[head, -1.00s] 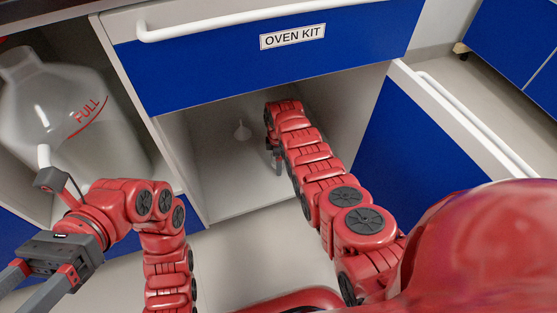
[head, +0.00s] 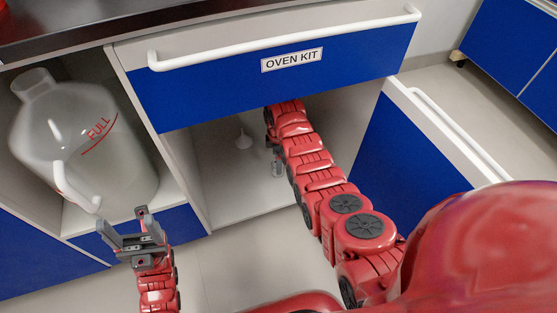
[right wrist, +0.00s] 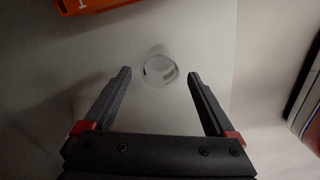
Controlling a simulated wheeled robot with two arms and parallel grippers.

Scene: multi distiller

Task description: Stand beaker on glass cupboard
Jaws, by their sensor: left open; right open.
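A small clear glass vessel, which looks like the beaker (head: 278,168), stands inside the open cupboard under the OVEN KIT drawer. In the right wrist view the beaker (right wrist: 160,71) shows as a clear ring between and slightly beyond my right fingertips. My right gripper (right wrist: 159,76) is open, with a gap to the glass on both sides. In the head view my right arm mostly hides that gripper. My left gripper (head: 122,223) is open and empty, fingers up, below the big jug's handle. I see no label naming a glass cupboard.
A large translucent jug (head: 80,140) marked FULL fills the left compartment. The drawer (head: 290,75) is overhead; an open blue door (head: 400,160) is on the right. An orange item (right wrist: 95,4) lies at the wrist view's top.

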